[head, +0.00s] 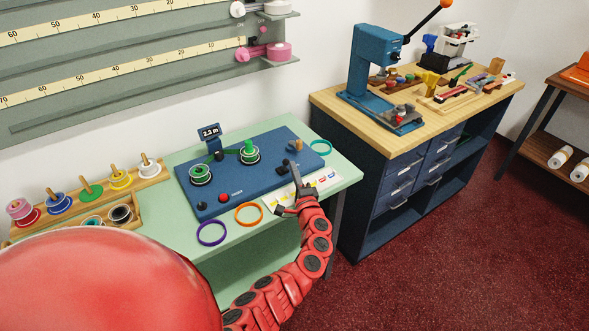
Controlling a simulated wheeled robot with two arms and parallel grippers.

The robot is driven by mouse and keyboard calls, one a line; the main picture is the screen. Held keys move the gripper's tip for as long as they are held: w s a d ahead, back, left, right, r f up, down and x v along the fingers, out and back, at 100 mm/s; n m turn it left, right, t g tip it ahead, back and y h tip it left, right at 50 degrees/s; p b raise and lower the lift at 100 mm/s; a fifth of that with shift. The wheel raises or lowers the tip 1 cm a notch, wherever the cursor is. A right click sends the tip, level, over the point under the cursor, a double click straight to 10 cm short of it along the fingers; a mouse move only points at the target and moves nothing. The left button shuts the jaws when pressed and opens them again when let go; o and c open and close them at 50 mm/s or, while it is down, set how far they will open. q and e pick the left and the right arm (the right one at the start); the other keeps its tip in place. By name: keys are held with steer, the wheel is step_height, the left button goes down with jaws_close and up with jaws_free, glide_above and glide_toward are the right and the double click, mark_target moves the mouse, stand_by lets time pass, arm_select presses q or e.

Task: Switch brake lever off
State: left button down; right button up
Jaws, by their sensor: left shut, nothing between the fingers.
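A blue winding panel (235,176) lies on the pale green counter, with two spools of green material, a red knob (223,198) and a small display (209,132) on it. Near its right end is a small dark fitting with a tan knob (298,144), which looks like the brake lever; its on or off position is too small to tell. My left gripper (296,172) is shut and empty. It is over the panel's front right edge, close in front of the dark fitting; contact cannot be told. My right gripper is out of view.
A white card (275,203) with coloured marks lies in front of the panel, partly under my left gripper. Purple (212,243), orange (249,223) and teal (330,148) rings lie around it. A wooden spool rack (147,182) stands left. A blue press (371,64) stands on the right bench.

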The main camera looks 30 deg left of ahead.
mark_target(287, 160)
arm_select(q)
steer(key=a+r+g+h+p, duration=0.1)
steer(key=p, duration=0.4)
steer(key=w+a+r+n+g+h+p, duration=0.1)
steer(key=h+p, duration=0.1)
steer(key=p, duration=0.3)
steer(key=a+r+g+h+p, duration=0.1)
steer(key=r+p, duration=0.1)
steer(key=p, duration=0.3)
steer(key=shift+w+a+n+g+h+p, duration=0.2)
steer(key=shift+n+g+h+p, duration=0.1)
steer(key=shift+n+h, duration=0.1)
steer(key=shift+a+f+h, duration=0.15)
steer(key=shift+a+h, duration=0.05)
steer(key=shift+h, duration=0.1)
steer(key=shift+w+a+f, duration=0.2)
steer(key=shift+w+a, duration=0.05)
steer(key=shift+a, duration=0.1)
steer(key=shift+f, duration=0.1)
steer(key=shift+r+p, duration=0.2)
steer(key=shift+p, duration=0.15)
steer(key=shift+r+p, duration=0.5)
steer(key=shift+r, duration=0.2)
steer(key=shift+d, duration=0.1)
